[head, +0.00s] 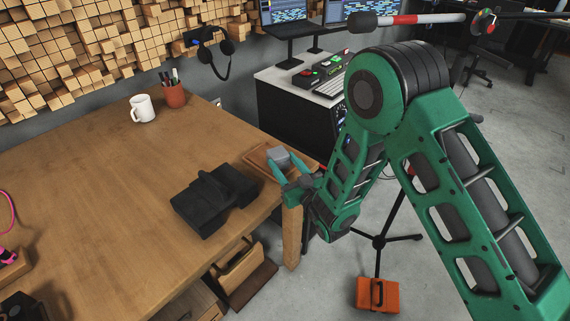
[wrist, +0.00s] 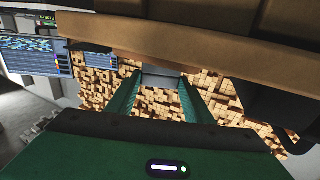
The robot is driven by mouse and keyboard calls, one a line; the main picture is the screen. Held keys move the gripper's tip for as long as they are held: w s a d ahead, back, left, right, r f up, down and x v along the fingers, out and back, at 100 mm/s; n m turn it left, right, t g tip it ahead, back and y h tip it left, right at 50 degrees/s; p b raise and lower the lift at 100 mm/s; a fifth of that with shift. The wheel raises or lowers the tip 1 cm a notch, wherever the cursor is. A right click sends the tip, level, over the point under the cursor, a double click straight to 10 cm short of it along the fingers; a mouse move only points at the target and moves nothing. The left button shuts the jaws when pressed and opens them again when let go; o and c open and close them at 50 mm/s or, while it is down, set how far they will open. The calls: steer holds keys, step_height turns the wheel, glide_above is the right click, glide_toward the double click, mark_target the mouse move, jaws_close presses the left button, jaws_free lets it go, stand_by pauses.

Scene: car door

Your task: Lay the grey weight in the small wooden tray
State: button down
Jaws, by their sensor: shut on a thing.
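The grey weight (head: 279,155) is a small block held between the green fingers of my gripper (head: 281,162), at the right edge of the table. It also shows as a grey piece between the fingertips in the wrist view (wrist: 162,79). My gripper is shut on it. The small wooden tray (head: 258,158) lies on the table at the corner; the weight and fingers overlap its right part in the head view. I cannot tell whether the weight touches the tray's floor or hangs above it.
A black bulky object (head: 213,198) lies on the wooden table (head: 110,190), close to the tray's left. A white mug (head: 142,109) and a pen cup (head: 174,95) stand at the back. An orange case (head: 378,294) is on the floor. The table's middle is clear.

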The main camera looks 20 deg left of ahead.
steer(key=c, duration=0.9)
jaws_free()
steer(key=v, duration=1.2)
steer(key=shift+r, duration=0.1)
